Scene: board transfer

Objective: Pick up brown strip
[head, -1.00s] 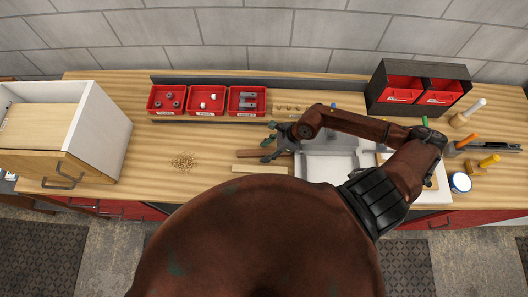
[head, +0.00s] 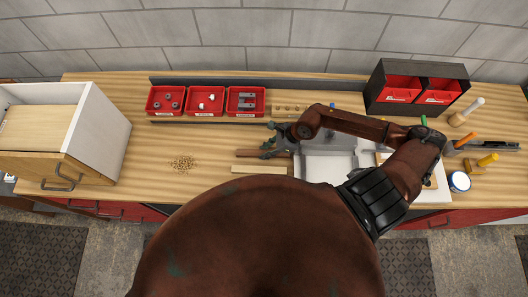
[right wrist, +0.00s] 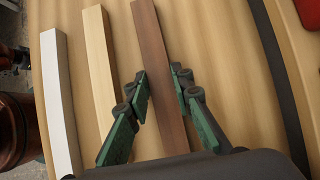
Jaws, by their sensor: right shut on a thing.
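The brown strip (head: 247,153) lies on the wooden worktop, its left end showing in the head view. In the right wrist view the brown strip (right wrist: 152,35) runs lengthwise between the two green fingers. My right gripper (head: 267,150) is shut on the strip, with one finger on each long side; it also shows in the right wrist view (right wrist: 163,84). The strip appears to be still at worktop level. Its near end is hidden behind the gripper body in the wrist view. My left gripper is not in view.
A pale wood strip (head: 259,169) lies beside the brown one, and a white strip (right wrist: 59,100) lies beyond it in the wrist view. Red bins (head: 207,114) stand at the back. A pile of small pellets (head: 183,163) lies left. A white tray (head: 327,167) is at right.

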